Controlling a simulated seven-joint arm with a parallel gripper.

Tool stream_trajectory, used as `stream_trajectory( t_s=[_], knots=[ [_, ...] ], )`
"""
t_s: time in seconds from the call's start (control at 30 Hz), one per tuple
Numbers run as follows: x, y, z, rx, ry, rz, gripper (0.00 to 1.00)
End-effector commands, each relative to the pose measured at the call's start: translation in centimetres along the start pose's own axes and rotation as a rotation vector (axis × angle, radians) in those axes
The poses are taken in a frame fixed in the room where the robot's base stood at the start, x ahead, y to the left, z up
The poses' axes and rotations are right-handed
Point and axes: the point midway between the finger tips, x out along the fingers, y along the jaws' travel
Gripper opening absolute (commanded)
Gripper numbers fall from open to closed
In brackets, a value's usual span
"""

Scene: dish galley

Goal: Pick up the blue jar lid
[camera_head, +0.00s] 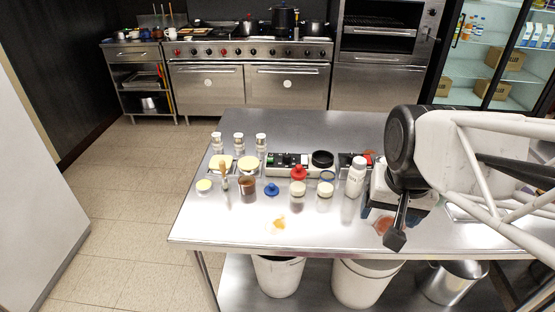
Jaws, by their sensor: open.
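A blue jar lid (271,189) with a small raised knob lies on the steel table (325,234), between a brown jar (248,190) and a pale-capped jar (297,195). It appears apart from both. My gripper (396,236) hangs over the right part of the table, well to the right of the lid. It is open and I see nothing held in it. One dark finger shows clearly; the other is hard to make out.
A red lid-like object (298,173) and a white bottle (356,177) stand right of the blue lid. Several shakers (238,142) stand behind. An orange smear or food piece (279,223) lies in front. The left front table is clear. White bins (277,275) stand below.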

Motion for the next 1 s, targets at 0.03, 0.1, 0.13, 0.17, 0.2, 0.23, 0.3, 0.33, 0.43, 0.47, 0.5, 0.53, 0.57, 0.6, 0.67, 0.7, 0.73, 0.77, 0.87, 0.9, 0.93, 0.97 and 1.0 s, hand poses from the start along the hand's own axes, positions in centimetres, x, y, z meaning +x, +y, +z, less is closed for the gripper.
stream_trajectory(
  t_s=[0.03, 0.1, 0.13, 0.17, 0.2, 0.23, 0.3, 0.33, 0.43, 0.47, 0.5, 0.53, 0.57, 0.6, 0.67, 0.7, 0.73, 0.77, 0.87, 0.9, 0.93, 0.97, 1.0],
  knots=[
    [0.2, -0.6, -1.0, 0.032, -0.008, 0.0, 0.76],
    [0.6, -1.4, -2.3, 0.088, -0.017, -0.001, 0.76],
    [0.8, -1.8, -2.9, 0.113, -0.021, 0.0, 0.76],
    [0.9, -2.1, -3.5, 0.138, -0.025, 0.0, 0.76],
    [1.2, -2.7, -4.2, 0.17, -0.031, 0.0, 0.76],
    [1.4, -3.1, -4.8, 0.195, -0.034, 0.001, 0.76],
    [1.9, -4.0, -6.1, 0.252, -0.042, 0.003, 0.76],
    [2.1, -4.4, -6.7, 0.277, -0.045, 0.003, 0.76],
    [3.0, -5.8, -8.4, 0.358, -0.059, 0.008, 0.76],
    [3.3, -6.2, -8.9, 0.383, -0.063, 0.01, 0.76],
    [3.7, -6.8, -9.6, 0.415, -0.068, 0.012, 0.76],
    [4.0, -7.3, -10.1, 0.439, -0.071, 0.014, 0.76],
    [4.3, -7.8, -10.6, 0.463, -0.074, 0.016, 0.76],
    [4.7, -8.4, -11.3, 0.497, -0.079, 0.019, 0.76],
    [5.4, -9.3, -12.2, 0.546, -0.085, 0.023, 0.76],
    [6.0, -10.0, -12.9, 0.578, -0.09, 0.027, 0.76],
    [6.3, -10.5, -13.3, 0.602, -0.092, 0.029, 0.76],
    [6.7, -11.0, -13.8, 0.627, -0.096, 0.033, 0.76],
    [8.1, -12.7, -15.2, 0.708, -0.106, 0.043, 0.76],
    [8.6, -13.4, -15.8, 0.739, -0.11, 0.047, 0.76],
    [9.1, -13.9, -16.2, 0.764, -0.113, 0.052, 0.76],
    [9.5, -14.4, -16.6, 0.789, -0.116, 0.056, 0.76],
    [10.2, -15.1, -17.1, 0.821, -0.119, 0.06, 0.76]
  ],
)
